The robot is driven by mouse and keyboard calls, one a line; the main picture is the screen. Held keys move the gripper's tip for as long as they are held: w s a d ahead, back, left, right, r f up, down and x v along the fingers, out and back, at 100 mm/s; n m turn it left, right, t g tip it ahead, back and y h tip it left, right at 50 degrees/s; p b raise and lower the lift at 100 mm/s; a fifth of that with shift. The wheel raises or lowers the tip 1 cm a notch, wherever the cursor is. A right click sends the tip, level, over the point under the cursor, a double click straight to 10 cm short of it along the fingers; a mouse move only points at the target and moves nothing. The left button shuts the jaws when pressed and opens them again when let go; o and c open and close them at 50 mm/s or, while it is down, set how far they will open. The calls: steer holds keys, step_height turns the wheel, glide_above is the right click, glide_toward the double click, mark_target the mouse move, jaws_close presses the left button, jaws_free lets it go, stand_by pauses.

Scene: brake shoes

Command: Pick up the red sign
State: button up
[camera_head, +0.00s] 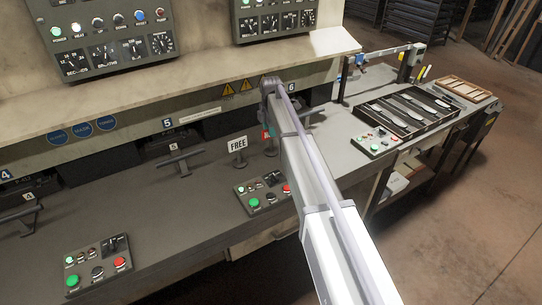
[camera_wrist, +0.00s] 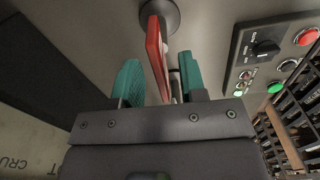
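The red sign (camera_wrist: 154,45) shows in the wrist view as a thin upright plate seen nearly edge-on, on a round dark base (camera_wrist: 160,14). My gripper (camera_wrist: 160,60) has two teal fingers, one on each side of the sign. They stand apart, with gaps between them and the sign, so the gripper looks open around it. In the head view, only a small red sliver of the sign (camera_head: 265,132) shows beside my arm, which hides the rest. My gripper's fingers are hidden there too.
A white FREE sign (camera_head: 238,146) stands left of my arm on the grey bench. A button panel (camera_head: 264,192) is close in front, and another (camera_head: 376,142) is to the right. Dark handles (camera_head: 177,159) line the bench's back. A tool tray (camera_head: 408,108) lies farther right.

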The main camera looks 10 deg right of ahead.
step_height(320, 180, down, 2)
steer(key=shift+r, duration=0.25)
jaws_close()
stand_by(0.4)
